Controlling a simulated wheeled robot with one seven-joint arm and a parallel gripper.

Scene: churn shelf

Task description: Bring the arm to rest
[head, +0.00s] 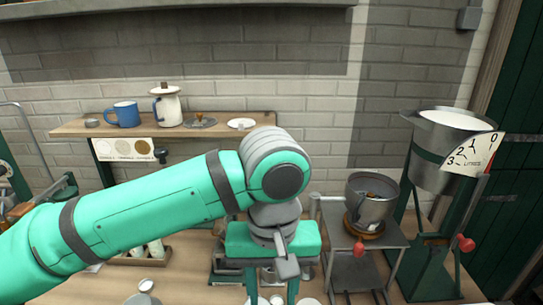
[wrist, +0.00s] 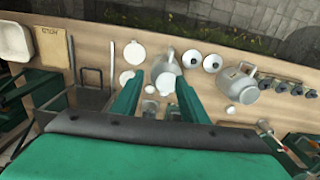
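My teal arm reaches in from the left of the head view and bends at a grey joint. My gripper (head: 272,296) hangs pointing down over the front of the wooden bench, its lower end cut by the picture edge. In the wrist view my gripper (wrist: 159,82) has its two green fingers spread apart, with a clear gap. Nothing is held between them. A grey metal jug (wrist: 166,66) on the bench shows beyond the gap, below the fingers.
A wall shelf (head: 72,128) holds a blue mug (head: 124,114) and a white pot (head: 168,107). A steel pot (head: 371,205) stands on a metal stand right of my arm. A large churn (head: 440,150) on a green frame stands farther right. White discs and jugs crowd the bench below.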

